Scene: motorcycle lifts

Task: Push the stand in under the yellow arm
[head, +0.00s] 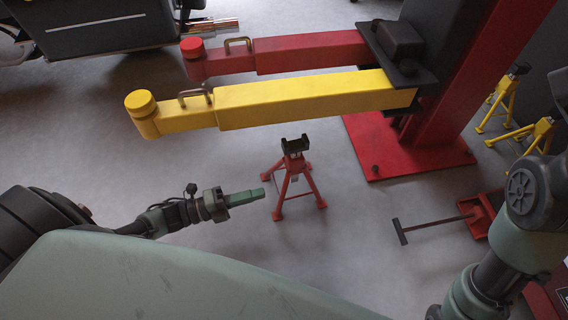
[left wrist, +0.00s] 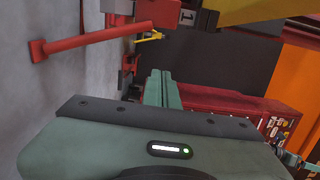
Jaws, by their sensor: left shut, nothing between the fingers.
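The red stand (head: 293,178), with a black saddle on top, stands upright on the floor. In the head view it sits just below the yellow arm (head: 310,98), on the near side, its saddle apart from the arm's lower edge. My left gripper (head: 262,192) is shut and empty, pointing right at the stand's left leg with a small gap in the picture. In the left wrist view the shut fingers (left wrist: 162,88) show at centre, and a red leg of the stand (left wrist: 90,40) runs across the upper left. My right gripper is out of view.
A red arm (head: 310,52) lies behind the yellow one, both on a red lift post with a base plate (head: 410,145). A red jack (head: 482,212) with a handle lies right of the stand. Yellow stands (head: 540,132) are at far right.

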